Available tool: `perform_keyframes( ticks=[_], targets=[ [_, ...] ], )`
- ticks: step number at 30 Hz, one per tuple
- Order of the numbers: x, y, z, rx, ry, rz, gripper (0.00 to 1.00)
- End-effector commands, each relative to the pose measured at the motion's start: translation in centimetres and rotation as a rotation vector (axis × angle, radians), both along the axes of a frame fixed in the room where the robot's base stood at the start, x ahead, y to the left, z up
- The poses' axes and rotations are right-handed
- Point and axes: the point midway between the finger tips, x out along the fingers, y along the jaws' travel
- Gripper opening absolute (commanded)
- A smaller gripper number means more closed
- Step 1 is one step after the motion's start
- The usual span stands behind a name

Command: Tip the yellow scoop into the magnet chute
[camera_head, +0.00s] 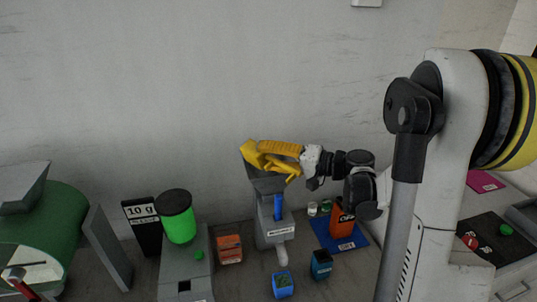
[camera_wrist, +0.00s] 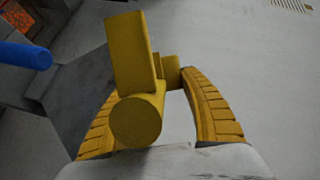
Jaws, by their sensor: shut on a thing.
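My gripper (camera_head: 289,160) is shut on the yellow scoop (camera_head: 253,153); the wrist view shows the scoop's round handle end (camera_wrist: 137,119) between the two yellow fingers (camera_wrist: 160,120). The scoop is over the grey chute (camera_head: 266,184), just above its flared top, and looks tilted. I cannot tell whether it touches the chute's rim. The chute stands on a grey block with a blue bar (camera_head: 278,207) on its front. The scoop's inside and any contents are hidden.
A wall is close behind.

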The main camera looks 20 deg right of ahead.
Motion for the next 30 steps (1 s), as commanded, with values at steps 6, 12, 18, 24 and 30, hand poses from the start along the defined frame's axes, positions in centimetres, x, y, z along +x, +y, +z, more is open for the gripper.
perform_keyframes(
  ticks=[6,12,18,24,30],
  targets=[
    [-0.9,2.6,-0.2,-0.182,-0.061,0.003,0.17],
    [-1.0,2.9,-0.4,-0.218,-0.073,0.002,0.17],
    [-1.2,3.5,-0.4,-0.271,-0.091,0.003,0.17],
    [-1.7,5.0,-0.9,-0.472,-0.157,0.004,0.17],
    [-1.7,5.0,-1.1,-0.485,-0.161,0.002,0.17]
  ],
)
